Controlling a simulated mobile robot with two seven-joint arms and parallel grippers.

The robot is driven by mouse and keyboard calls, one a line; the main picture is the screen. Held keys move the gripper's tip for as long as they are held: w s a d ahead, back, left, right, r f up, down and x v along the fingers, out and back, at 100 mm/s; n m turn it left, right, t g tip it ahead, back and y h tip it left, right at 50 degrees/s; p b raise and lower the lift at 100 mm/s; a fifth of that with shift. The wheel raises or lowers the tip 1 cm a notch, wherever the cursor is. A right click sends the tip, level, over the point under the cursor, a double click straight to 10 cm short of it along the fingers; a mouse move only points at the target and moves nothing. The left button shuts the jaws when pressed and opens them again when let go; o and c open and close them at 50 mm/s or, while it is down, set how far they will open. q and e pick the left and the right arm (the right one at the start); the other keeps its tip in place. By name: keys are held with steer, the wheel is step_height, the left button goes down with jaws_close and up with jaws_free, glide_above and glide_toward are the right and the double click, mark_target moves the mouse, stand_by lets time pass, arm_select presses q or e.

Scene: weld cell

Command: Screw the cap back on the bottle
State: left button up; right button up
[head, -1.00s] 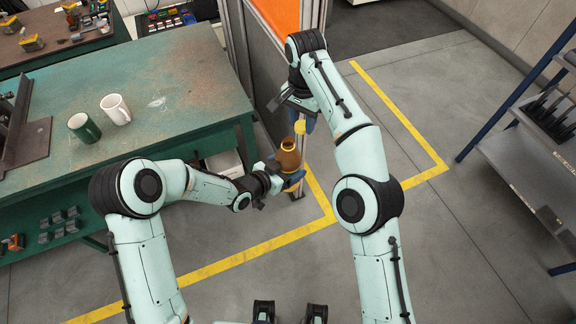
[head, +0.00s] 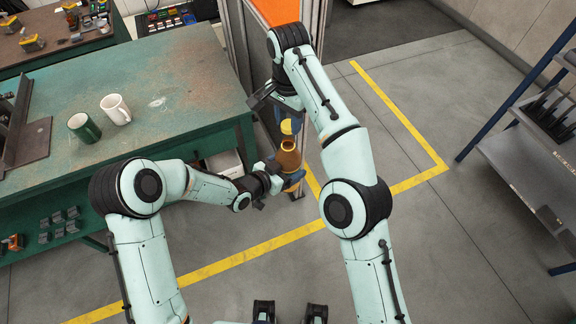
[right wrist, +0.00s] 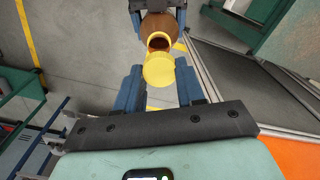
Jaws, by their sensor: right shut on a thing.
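The brown bottle (head: 289,160) with an orange-yellow neck is held in the air by my left gripper (head: 292,180), its blue fingers around the lower body. My right gripper (head: 288,114) is shut on the yellow cap (head: 289,127), which shows just beyond the bottle's neck in the head view. In the right wrist view the cap (right wrist: 158,71) sits between the blue fingers, and the bottle (right wrist: 157,24) shows behind it with its mouth open. The cap overlaps the near edge of the neck in that view; whether they touch I cannot tell.
The green workbench (head: 190,75) is at the left, with a white mug (head: 116,109) and a green mug (head: 84,127) on it. A framed panel (head: 240,50) stands behind my right gripper. A grey shelf rack (head: 530,160) is at the right. The floor between is open.

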arm_select(q)
steer(key=shift+r, duration=0.1)
arm_select(e)
steer(key=shift+f, duration=1.45)
steer(key=shift+s+f, duration=0.1)
steer(key=shift+f, duration=0.8)
steer(key=shift+f, duration=0.55)
arm_select(q)
jaws_close()
arm_select(e)
steer(key=m, duration=2.2)
steer(key=shift+s+m, duration=0.1)
steer(key=shift+m, duration=0.3)
